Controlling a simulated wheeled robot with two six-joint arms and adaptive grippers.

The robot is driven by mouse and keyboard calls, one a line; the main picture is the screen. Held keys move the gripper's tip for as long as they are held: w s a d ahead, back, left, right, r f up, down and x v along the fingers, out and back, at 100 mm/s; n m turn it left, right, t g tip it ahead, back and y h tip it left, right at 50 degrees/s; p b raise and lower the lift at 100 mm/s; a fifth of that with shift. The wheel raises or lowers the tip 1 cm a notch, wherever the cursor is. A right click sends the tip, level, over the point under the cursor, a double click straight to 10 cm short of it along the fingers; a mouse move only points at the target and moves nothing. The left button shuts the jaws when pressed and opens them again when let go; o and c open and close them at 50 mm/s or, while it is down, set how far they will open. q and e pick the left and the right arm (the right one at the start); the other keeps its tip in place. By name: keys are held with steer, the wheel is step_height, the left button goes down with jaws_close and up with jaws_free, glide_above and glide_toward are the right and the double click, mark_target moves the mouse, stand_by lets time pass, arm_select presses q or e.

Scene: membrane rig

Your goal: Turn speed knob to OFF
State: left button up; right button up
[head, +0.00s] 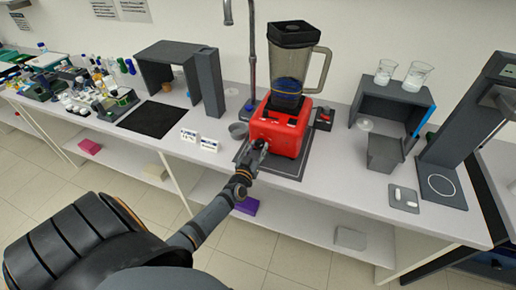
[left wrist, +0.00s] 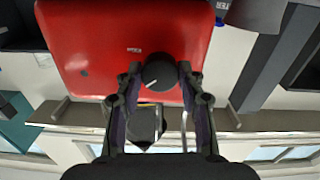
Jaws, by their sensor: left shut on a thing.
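The red blender base (head: 285,133) stands on the bench with a clear jug (head: 290,75) on top; it holds something dark blue. In the left wrist view the red base (left wrist: 100,45) fills the top. The round black speed knob (left wrist: 159,70) sits on its front face, with a white pointer mark slanting toward the lower left. My left gripper (head: 261,147) is at the front of the base. In the left wrist view its fingers (left wrist: 160,76) are shut on the knob, one on each side. The dial lettering is not readable. My right gripper is not in view.
A grey mat (head: 285,166) lies under the blender. A small grey bowl (head: 238,130) and white label cards (head: 208,144) stand to its left. A black box with a red switch (head: 324,117) is close on the right. A metal pole rises behind.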

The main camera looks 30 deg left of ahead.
arm_select(q)
steer(key=n, duration=0.2)
steer(key=shift+n, duration=0.4)
steer(key=n, duration=0.7)
steer(key=shift+b, duration=0.3)
steer(key=shift+n, duration=0.4)
steer(key=o, duration=1.2)
steer(key=shift+s, duration=0.1)
